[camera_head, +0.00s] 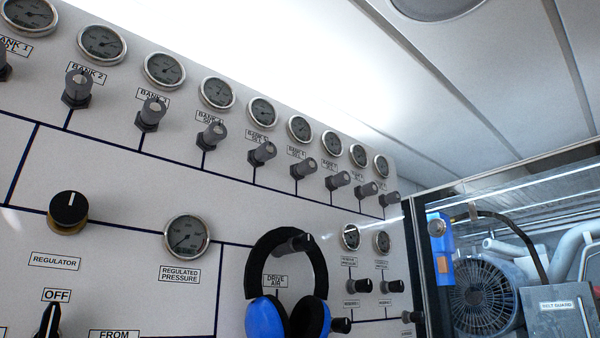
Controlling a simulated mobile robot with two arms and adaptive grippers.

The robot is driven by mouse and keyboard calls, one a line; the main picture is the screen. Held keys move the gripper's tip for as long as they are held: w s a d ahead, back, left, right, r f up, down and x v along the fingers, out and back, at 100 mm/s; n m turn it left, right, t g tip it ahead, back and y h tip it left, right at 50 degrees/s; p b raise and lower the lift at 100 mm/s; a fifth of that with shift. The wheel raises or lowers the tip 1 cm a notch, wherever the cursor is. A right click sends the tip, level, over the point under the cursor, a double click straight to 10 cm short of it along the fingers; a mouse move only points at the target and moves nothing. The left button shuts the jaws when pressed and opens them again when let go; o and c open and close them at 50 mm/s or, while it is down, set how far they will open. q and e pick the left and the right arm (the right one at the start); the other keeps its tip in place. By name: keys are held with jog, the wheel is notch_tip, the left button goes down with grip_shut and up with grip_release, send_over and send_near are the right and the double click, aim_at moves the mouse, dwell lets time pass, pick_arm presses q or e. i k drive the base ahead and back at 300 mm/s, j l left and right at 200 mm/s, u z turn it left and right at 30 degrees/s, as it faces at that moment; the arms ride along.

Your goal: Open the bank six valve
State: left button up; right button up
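The bank valves are grey knobs in a descending row across the white panel, each below a round gauge and a small label. Counting from the left, the sixth knob, the bank six valve (304,168), sits below a gauge (300,129) and its label (296,154). The label's print is too small to read surely. The bank five knob (263,153) is to its left and the bank seven knob (338,180) to its right. Whether the valve is open or shut cannot be told. Neither of my grippers is in view.
Blue-and-black ear defenders (262,316) hang on the panel below the valve row. A regulator knob (69,208) and regulated pressure gauge (187,237) are at lower left. Right of the panel, a dark-framed enclosure holds a fan (482,298). No obstacle shows directly before the valve.

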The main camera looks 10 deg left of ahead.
aim_at(309, 166)
jog(key=i+l+u, duration=0.1)
jog(key=u, duration=1.1)
jog(key=l+u, duration=0.35)
jog(key=l, duration=0.2)
jog(key=k+l+u, duration=0.1)
jog(key=l+u, duration=0.25)
jog(key=l, duration=0.15)
jog(key=k+l+u, duration=0.15)
jog(key=l+u, duration=0.2)
jog(key=l, duration=0.2)
